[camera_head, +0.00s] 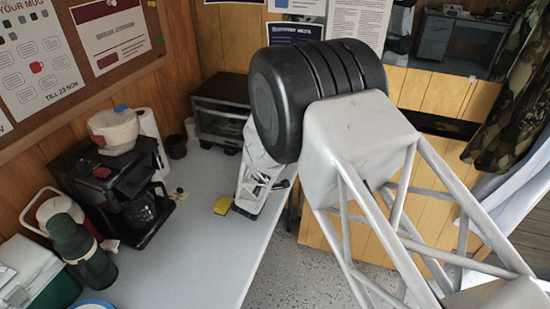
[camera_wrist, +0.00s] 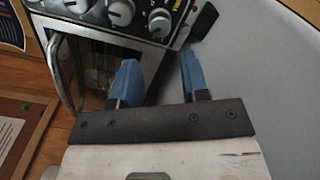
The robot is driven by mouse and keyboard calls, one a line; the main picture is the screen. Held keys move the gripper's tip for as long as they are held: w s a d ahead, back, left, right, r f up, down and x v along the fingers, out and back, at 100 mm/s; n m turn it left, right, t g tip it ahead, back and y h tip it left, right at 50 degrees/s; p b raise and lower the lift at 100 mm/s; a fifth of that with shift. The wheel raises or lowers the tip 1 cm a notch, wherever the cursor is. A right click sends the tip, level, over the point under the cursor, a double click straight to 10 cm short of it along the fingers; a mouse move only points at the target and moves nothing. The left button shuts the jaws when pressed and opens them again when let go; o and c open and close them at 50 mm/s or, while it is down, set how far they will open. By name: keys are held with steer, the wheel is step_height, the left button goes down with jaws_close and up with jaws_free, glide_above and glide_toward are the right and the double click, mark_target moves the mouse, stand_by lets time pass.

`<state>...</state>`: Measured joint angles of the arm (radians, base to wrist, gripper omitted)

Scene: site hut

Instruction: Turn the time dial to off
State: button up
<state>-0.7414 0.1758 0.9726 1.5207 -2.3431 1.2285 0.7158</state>
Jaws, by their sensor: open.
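The toaster oven (camera_head: 220,100) stands at the far end of the counter, partly hidden by my arm in the head view. In the wrist view the oven (camera_wrist: 100,65) shows tilted, with a glass door, a metal handle and three grey knobs: one cut by the top edge (camera_wrist: 76,5), a middle one (camera_wrist: 120,12) and a right one (camera_wrist: 160,22). Their labels are too small to read, so I cannot tell which is the time dial. My gripper (camera_wrist: 158,76) is open, its two blue fingers apart with nothing between them. The knobs appear beyond the fingertips, not between them.
The grey counter (camera_head: 205,255) is mostly bare at the front. A dark cup (camera_head: 176,147), a paper towel roll (camera_head: 149,130) and a coffee maker (camera_head: 110,185) stand along the left wall, with a green flask (camera_head: 80,250) nearer.

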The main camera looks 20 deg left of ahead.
steer(key=shift+w, duration=3.85)
steer(key=c, duration=0.6)
